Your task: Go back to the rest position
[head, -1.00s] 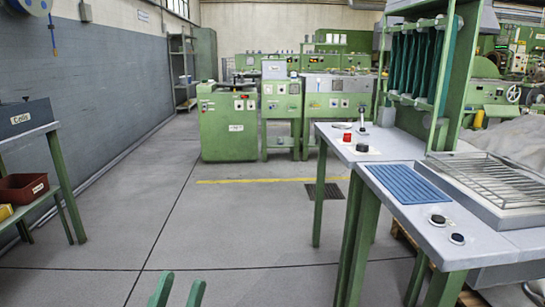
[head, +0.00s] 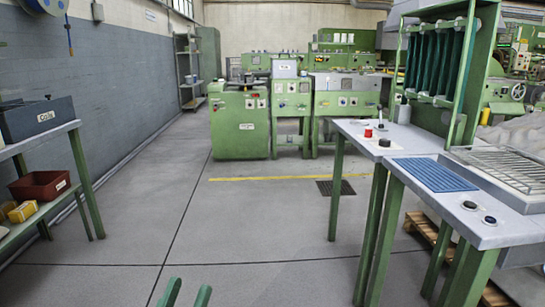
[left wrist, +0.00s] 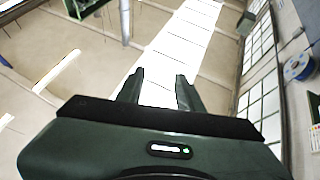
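My left gripper (head: 186,294) shows at the bottom edge of the head view as two green fingertips standing apart. In the left wrist view the two dark fingers of my left gripper (left wrist: 160,92) are spread with nothing between them. Behind them that view shows the ceiling and its bright skylights. My right gripper is not in either view.
A grey workbench (head: 412,147) with green legs stands at the right, with a blue ribbed mat (head: 433,174) on it. A green-legged shelf (head: 40,142) with a red bin (head: 40,187) is at the left. Green machines (head: 240,122) stand at the back. The floor between is clear.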

